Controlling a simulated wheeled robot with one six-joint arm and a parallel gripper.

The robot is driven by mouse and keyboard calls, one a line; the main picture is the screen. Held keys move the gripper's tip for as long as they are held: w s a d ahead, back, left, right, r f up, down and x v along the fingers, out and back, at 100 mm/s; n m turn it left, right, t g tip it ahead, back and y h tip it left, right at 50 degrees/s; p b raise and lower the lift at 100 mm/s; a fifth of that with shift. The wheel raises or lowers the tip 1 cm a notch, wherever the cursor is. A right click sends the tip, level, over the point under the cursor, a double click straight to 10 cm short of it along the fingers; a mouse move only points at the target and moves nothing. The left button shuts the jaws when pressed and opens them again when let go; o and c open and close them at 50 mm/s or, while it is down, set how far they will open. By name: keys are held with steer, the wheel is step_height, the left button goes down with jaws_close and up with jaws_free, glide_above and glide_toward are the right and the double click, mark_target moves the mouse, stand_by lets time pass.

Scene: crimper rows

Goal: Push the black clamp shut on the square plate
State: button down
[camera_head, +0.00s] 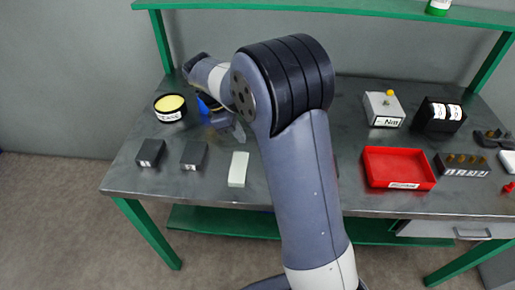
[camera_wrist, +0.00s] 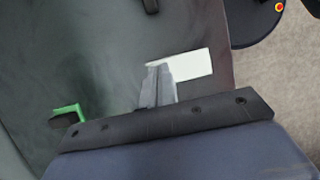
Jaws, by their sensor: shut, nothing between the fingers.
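My gripper (camera_head: 239,132) is above the left half of the bench, behind a pale rectangular block (camera_head: 238,170). In the wrist view its fingers (camera_wrist: 158,84) are shut and empty, and the pale block (camera_wrist: 188,65) shows just past the tips; I cannot tell if they touch. A small green bracket with a dark, rounded end (camera_wrist: 66,113) shows at the left of the wrist view; I cannot tell whether it is the black clamp. I cannot make out a square plate or a clamp closed on one. My arm hides the middle of the bench.
Two dark blocks (camera_head: 150,152) (camera_head: 194,155) and a yellow-topped round tub (camera_head: 170,106) stand at left. Something blue (camera_head: 206,103) shows behind the gripper. A red tray (camera_head: 398,182), a yellow-knobbed box (camera_head: 384,109) and a black unit (camera_head: 438,124) stand at right. A green shelf (camera_head: 340,7) runs overhead.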

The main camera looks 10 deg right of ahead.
steer(key=x, duration=0.9)
steer(key=shift+s+d+p, duration=0.1)
steer(key=shift+s+p, duration=0.05)
steer(key=shift+p, duration=0.2)
steer(key=d, duration=0.1)
steer(key=s+d+p, duration=0.1)
steer(key=d, duration=0.1)
steer(key=shift+f, duration=0.25)
steer(key=shift+s+d+f, duration=0.1)
steer(key=shift+d, duration=0.4)
steer(key=shift+s+d, duration=0.3)
steer(key=shift+d, duration=0.45)
